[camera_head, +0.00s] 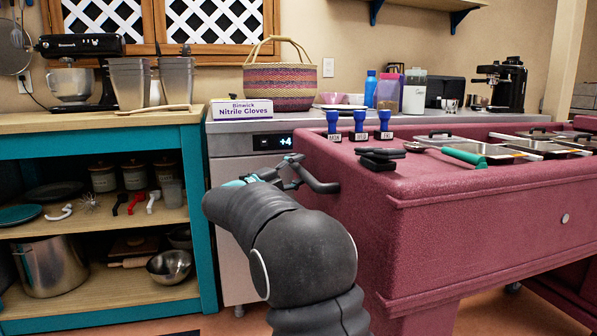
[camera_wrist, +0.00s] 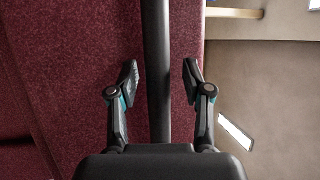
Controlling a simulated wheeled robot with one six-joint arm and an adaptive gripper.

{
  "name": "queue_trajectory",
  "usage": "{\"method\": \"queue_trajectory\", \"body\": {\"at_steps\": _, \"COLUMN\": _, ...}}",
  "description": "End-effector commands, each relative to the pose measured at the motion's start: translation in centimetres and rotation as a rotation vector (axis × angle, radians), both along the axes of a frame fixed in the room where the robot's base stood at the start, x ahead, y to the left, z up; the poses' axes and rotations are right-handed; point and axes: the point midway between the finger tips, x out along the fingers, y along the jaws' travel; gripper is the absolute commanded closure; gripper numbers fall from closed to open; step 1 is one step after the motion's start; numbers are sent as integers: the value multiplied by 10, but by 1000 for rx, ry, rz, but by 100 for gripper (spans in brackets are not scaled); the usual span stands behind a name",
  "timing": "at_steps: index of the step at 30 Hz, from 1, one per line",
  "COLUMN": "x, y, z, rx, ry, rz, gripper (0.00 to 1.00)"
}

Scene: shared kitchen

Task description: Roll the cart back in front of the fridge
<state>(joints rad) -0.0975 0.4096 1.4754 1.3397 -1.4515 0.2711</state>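My gripper (camera_head: 277,178) is at the handle. In the wrist view my gripper (camera_wrist: 161,78) is open, with one finger on each side of the bar and a gap on the right. The steel fridge (camera_head: 233,265), with a +4 display, stands behind the handle, partly hidden by the cart and my arm.
A teal shelf unit (camera_head: 207,215) with pots and a mixer stands left of the fridge. A glove box (camera_head: 241,110) and a woven basket (camera_head: 280,86) sit on the fridge's top. Some floor (camera_head: 180,325) shows at lower left.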

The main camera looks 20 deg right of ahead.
Motion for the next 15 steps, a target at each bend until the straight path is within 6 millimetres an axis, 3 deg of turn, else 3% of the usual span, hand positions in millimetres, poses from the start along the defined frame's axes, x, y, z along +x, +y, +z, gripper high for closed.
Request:
{"method": "queue_trajectory", "body": {"at_steps": 8, "x": -3, "y": 11, "z": -3, "rx": 1, "ry": 2, "rz": 2, "gripper": 50}}
{"method": "queue_trajectory", "body": {"at_steps": 15, "x": -15, "y": 54, "z": -11, "rx": 1, "ry": 1, "rz": 3, "gripper": 50}}
